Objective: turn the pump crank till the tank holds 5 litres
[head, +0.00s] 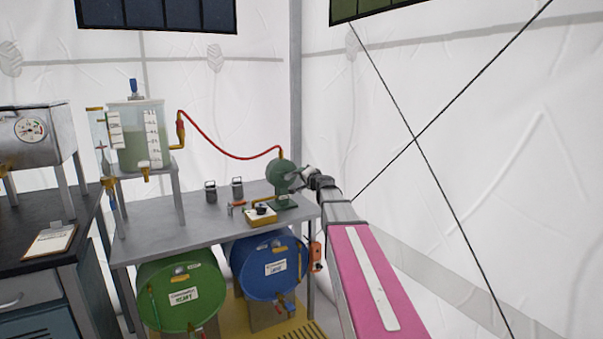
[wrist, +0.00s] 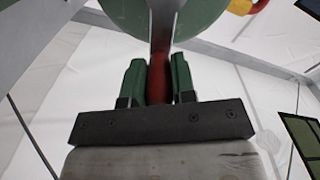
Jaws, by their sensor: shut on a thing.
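The clear tank (head: 132,152) stands on a small raised stand on the grey table. The green pump (head: 281,173) stands at the table's right end and also fills the top of the wrist view (wrist: 130,18). My gripper (wrist: 158,76) is shut on the red crank handle (wrist: 158,88), with one green finger on each side. The crank arm (wrist: 163,25) runs up from the handle. In the head view my arm partly hides the crank.
A red hose (head: 222,151) runs from tank to pump. Small grey canisters (head: 211,191) and a yellow device (head: 261,213) sit on the grey table (head: 190,226). A green drum (head: 183,295) and blue drum (head: 269,267) lie below. The tent wall (head: 480,130) is right.

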